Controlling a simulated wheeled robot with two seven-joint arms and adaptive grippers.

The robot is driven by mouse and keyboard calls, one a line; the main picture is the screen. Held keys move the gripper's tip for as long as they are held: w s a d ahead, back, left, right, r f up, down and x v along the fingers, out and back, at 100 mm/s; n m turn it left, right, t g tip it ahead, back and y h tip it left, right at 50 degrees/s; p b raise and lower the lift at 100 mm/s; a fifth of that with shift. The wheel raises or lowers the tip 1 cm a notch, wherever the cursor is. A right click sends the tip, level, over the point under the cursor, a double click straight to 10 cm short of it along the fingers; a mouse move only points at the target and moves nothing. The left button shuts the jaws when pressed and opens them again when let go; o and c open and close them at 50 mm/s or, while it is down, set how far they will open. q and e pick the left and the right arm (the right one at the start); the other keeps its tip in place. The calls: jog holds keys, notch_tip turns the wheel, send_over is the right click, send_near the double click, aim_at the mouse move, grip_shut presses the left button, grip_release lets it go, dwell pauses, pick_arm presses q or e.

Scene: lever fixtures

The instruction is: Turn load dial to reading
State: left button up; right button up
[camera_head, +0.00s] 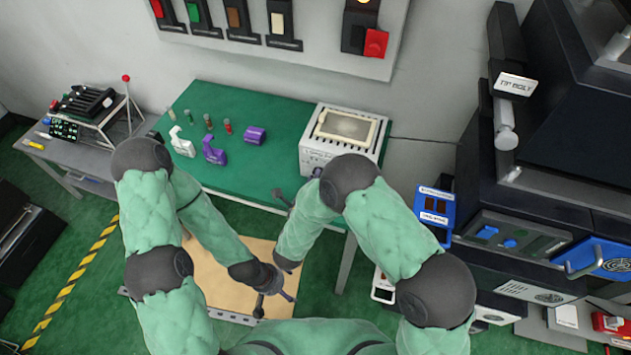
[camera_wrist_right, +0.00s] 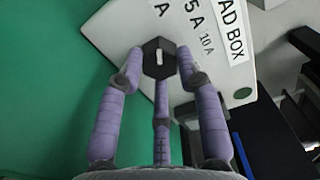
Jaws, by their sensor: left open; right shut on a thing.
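The load box (camera_head: 338,143) is a pale box with a framed top panel, standing at the right end of the green table. In the right wrist view its white face (camera_wrist_right: 115,30) carries the letters "LOAD BOX" and marks including "5 A" and "10 A". The dial (camera_wrist_right: 159,58) is a black six-sided knob with a short white mark; I cannot tell its exact reading. My right gripper (camera_wrist_right: 160,72) is shut on the dial, its purple fingers around it. In the head view my right arm mostly hides this gripper (camera_head: 317,172). My left gripper (camera_head: 273,293) is open and empty, low, over a tan board.
A grey side table (camera_head: 75,155) holds an instrument. Black equipment with a blue-framed meter (camera_head: 434,208) stands to the right. Switches hang on the wall panel above.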

jog(key=o, duration=1.1)
jog(key=shift+s+d+f, duration=0.15)
jog(key=shift+d, duration=0.15)
jog(key=shift+a, duration=0.15)
